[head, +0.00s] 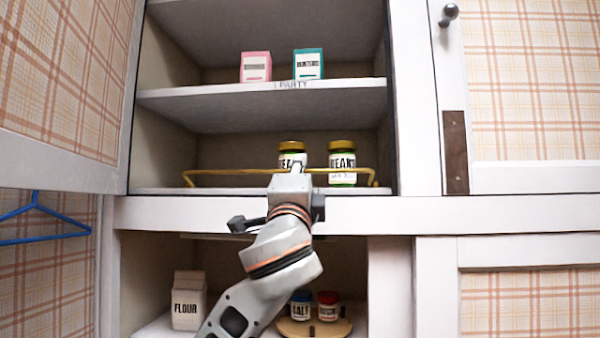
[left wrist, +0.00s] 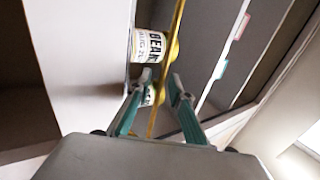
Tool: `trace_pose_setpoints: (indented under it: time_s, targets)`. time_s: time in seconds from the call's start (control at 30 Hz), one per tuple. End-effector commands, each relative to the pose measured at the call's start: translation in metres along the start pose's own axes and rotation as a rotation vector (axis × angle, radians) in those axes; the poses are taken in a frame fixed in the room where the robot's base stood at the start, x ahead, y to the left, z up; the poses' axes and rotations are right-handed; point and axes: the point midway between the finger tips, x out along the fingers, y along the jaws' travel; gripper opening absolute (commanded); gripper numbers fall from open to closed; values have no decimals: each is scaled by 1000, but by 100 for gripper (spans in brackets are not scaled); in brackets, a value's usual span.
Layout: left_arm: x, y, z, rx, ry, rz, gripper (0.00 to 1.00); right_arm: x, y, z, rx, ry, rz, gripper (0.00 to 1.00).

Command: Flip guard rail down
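The guard rail (head: 225,171) is a thin brass-yellow bar along the front of the lower open shelf in the head view. It stands raised, in front of two jars. In the left wrist view the rail (left wrist: 174,40) runs down the picture and passes between my fingers. My left gripper (head: 297,166) is at the rail near its middle, and its body hides part of the rail. In the left wrist view its two teal fingers (left wrist: 160,88) are apart, on either side of the rail. I cannot tell whether either finger touches it. My right gripper is out of view.
Two gold-lidded bean jars, left (head: 291,155) and right (head: 342,165), stand close behind the rail. Pink (head: 256,67) and teal (head: 308,64) cartons sit on the shelf above. Below are a flour carton (head: 188,300) and small jars on a round tray (head: 340,328).

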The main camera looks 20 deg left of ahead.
Motion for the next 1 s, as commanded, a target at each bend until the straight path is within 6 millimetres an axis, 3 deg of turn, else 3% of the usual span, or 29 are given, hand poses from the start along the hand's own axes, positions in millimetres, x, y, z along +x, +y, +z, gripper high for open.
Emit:
trace_pose_setpoints:
  time_s: [0.6, 1.0]
  targets:
    - [-104, 1, -1, -2, 2, 1, 21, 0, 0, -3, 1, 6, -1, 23]
    - [-118, 0, 0, -1, -1, 1, 21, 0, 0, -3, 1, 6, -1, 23]
